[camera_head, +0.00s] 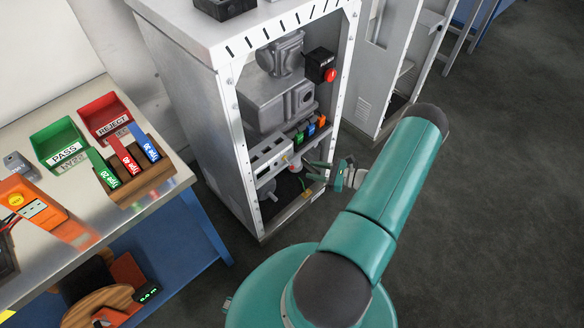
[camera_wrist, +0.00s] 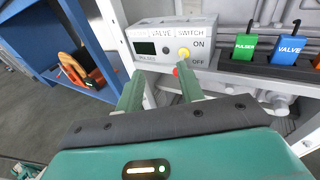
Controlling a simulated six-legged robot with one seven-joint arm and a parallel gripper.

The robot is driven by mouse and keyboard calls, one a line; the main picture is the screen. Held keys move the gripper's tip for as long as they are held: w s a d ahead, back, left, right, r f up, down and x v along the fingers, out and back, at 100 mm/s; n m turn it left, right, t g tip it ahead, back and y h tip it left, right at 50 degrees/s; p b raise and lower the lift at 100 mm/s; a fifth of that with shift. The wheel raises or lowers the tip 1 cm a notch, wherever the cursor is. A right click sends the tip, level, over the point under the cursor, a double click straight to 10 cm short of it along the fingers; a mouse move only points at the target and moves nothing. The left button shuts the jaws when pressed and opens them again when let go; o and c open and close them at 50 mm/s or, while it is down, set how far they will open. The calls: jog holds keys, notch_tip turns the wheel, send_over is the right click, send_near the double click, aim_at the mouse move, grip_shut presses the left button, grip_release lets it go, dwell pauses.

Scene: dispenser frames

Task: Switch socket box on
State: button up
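No label reading socket box shows. In the head view my gripper (camera_head: 310,172) reaches into the cabinet opening. An orange box (camera_head: 38,207) with white sockets and a yellow button lies on the bench.
Green PULSER (camera_wrist: 244,46) and blue VALVE (camera_wrist: 288,48) modules stand right of the grey box. The cabinet's front post (camera_head: 335,115) stands close to my arm. The bench (camera_head: 95,230) on the left holds green and red trays. Open floor (camera_head: 490,200) lies right.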

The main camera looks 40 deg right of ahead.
aim_at(292, 167)
jog(key=s+d+f+m+t+h, duration=0.1)
jog(key=s+f+m+t+h, duration=0.25)
jog(key=f, duration=0.25)
jog(key=shift+m+g, duration=0.35)
jog(key=x, duration=1.3)
jog(key=shift+w+a+f, duration=0.1)
jog(key=shift+w, duration=0.3)
grip_shut()
